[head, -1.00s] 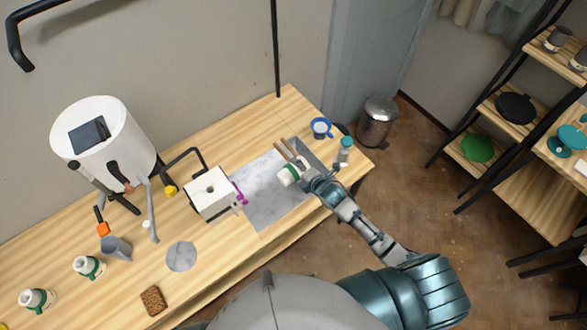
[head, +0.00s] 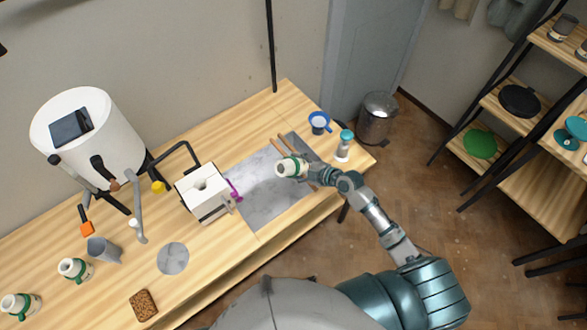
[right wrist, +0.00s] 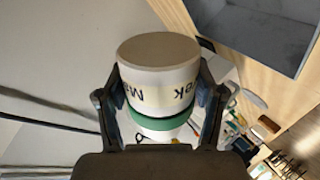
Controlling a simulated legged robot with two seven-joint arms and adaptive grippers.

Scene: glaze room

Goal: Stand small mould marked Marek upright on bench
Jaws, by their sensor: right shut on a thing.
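The small mould (head: 284,168) is white with a green band. My right gripper (head: 301,170) is shut on it, over the grey marbled slab (head: 262,195) on the bench (head: 215,243). In the head view it looks tipped on its side; I cannot tell its exact height above the slab. In the right wrist view the mould (right wrist: 158,70) sits between both fingers (right wrist: 160,112). Its label shows upside down with "Ma" and "ek" readable, the middle faint. The green band is on the side near the palm. My left gripper is not in view.
Two similar green-banded moulds (head: 75,268) (head: 20,305) stand at the bench's left. A teal-topped bottle (head: 344,146) and blue-rimmed cup (head: 319,122) stand close to the gripper. The slab is mostly bare.

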